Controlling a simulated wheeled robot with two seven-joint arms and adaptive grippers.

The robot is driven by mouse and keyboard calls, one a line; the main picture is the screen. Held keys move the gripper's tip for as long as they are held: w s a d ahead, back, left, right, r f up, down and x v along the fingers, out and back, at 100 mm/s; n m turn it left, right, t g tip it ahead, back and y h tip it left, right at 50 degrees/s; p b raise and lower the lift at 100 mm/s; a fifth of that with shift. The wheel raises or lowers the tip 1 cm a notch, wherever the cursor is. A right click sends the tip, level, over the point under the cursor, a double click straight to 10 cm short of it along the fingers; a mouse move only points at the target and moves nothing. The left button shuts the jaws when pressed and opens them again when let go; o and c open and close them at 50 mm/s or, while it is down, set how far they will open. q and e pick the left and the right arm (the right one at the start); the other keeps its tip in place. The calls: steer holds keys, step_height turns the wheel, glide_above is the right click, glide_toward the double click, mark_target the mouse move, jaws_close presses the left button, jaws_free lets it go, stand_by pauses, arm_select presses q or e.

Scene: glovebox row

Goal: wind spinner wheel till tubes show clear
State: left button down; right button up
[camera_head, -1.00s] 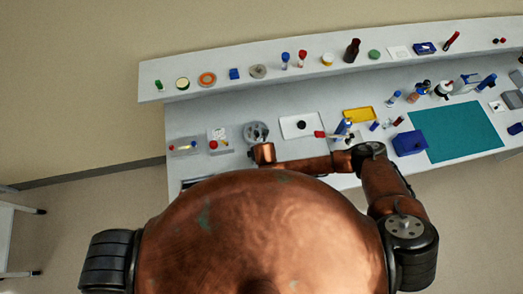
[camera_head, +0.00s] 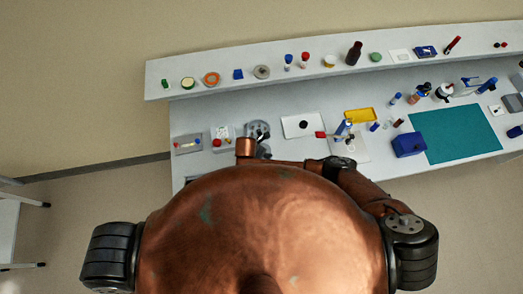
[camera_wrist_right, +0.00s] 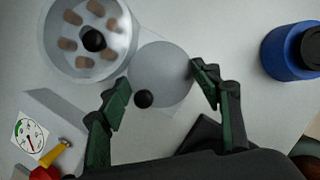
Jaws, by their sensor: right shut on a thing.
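The spinner (camera_head: 257,130) stands on the bench in the head view. In the right wrist view its round clear-walled drum (camera_wrist_right: 117,43) holds several brownish tubes (camera_wrist_right: 67,44) around a black hub (camera_wrist_right: 94,40). Beside the drum is the grey disc of the wheel (camera_wrist_right: 165,72), with a black knob (camera_wrist_right: 143,98) near its edge. My right gripper (camera_wrist_right: 160,82) has its green fingers on opposite sides of the disc, shut on it. In the head view my copper wrist partly covers the spinner's near side. My left gripper is not in view.
A box with a dial gauge (camera_wrist_right: 30,135) and a red and yellow valve stands left of the wheel. A blue jar with a black top (camera_wrist_right: 286,55) is at the right. In the head view, a white tray (camera_head: 290,132) stands right of the spinner.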

steer(key=shift+s+f+m, duration=0.2)
steer(key=shift+f+m, duration=0.1)
steer(key=o, duration=1.2)
steer(key=shift+w+r, duration=0.1)
steer(key=shift+w, duration=0.1)
steer(key=shift+o, duration=0.2)
steer(key=shift+r, duration=0.2)
steer(key=shift+s+a+r, duration=0.1)
steer(key=shift+a+r, duration=0.1)
steer(key=shift+r, duration=0.1)
steer(key=v, duration=1.1)
